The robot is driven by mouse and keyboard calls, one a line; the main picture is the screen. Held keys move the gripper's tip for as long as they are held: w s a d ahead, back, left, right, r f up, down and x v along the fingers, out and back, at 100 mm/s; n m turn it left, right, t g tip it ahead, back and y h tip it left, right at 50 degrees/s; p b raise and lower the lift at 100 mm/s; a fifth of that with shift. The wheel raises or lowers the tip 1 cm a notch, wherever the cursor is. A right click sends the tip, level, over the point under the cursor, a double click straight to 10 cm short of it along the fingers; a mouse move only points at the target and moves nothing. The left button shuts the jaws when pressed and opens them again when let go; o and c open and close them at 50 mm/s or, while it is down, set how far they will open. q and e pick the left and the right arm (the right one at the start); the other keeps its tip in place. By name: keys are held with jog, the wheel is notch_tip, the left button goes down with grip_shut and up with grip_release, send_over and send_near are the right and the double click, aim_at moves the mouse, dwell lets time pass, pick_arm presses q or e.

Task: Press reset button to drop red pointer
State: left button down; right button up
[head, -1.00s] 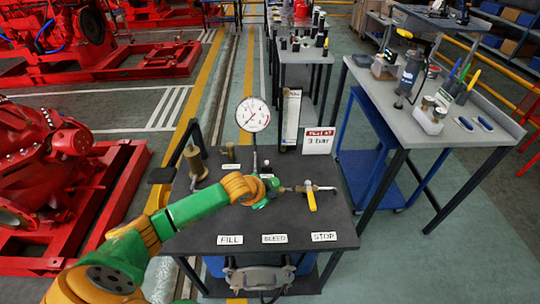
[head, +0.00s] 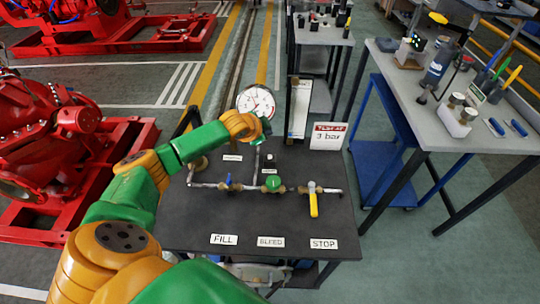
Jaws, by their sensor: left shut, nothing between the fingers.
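The round white pressure gauge (head: 257,100) stands on a stem at the back of the dark bench. My left gripper (head: 264,128) is shut and empty, at the lower right edge of the dial. I cannot tell whether it touches the gauge. The red pointer and the reset button are too small or hidden to make out. Below the gauge a pipe runs across the bench with a blue-handled valve (head: 228,181), a green knob (head: 273,183) and a yellow lever (head: 313,204) pointing toward the front. My right gripper is not in view.
A "3 bar" sign (head: 328,136) and a tall white-faced panel (head: 299,107) stand right of the gauge. FILL, BLEED and STOP labels lie along the front of the bench (head: 190,225). A grey tool table (head: 440,120) stands at the right, red pumps at the left.

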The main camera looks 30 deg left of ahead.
pick_arm(q)
jog(key=b, duration=0.8)
send_over(267, 160)
notch_tip(267, 160, down, 8)
jog(key=shift+w, duration=0.1)
jog(key=shift+f, duration=0.45)
dwell(1.1)
jog(key=shift+f+b, duration=0.3)
jog(key=shift+f, duration=0.1)
jog(key=shift+f, duration=0.5)
dwell(0.5)
jog(key=shift+r+p, duration=0.85)
jog(key=shift+r, duration=0.1)
